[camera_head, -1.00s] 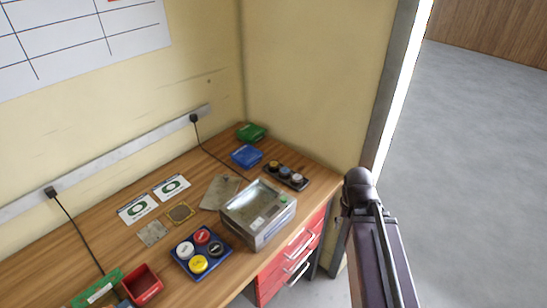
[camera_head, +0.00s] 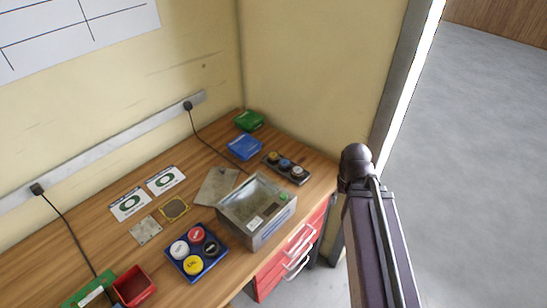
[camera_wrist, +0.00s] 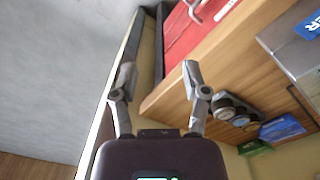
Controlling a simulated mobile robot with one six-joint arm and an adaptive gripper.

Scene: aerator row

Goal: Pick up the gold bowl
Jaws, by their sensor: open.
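No plain bowl shape shows. A small gold-topped round piece (camera_head: 273,157) sits at the far left end of a short row in a black holder (camera_head: 286,168), at the back right of the desk. Blue and silver round pieces share that row. The row also shows in the wrist view (camera_wrist: 237,113), right of my gripper, where I cannot tell which piece is gold. My gripper (camera_wrist: 157,78) is open and empty, its fingers spread, apart from the desk. In the head view my arm stands right of the desk and the gripper cannot be made out.
A grey metal box with a clear top (camera_head: 256,211) stands in front of the row. A blue tray (camera_head: 197,251) holds several round lids. Blue (camera_head: 244,147) and green (camera_head: 249,120) boxes lie behind, near the wall. Red drawers (camera_head: 290,257) are below the desk's edge. Open floor lies right.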

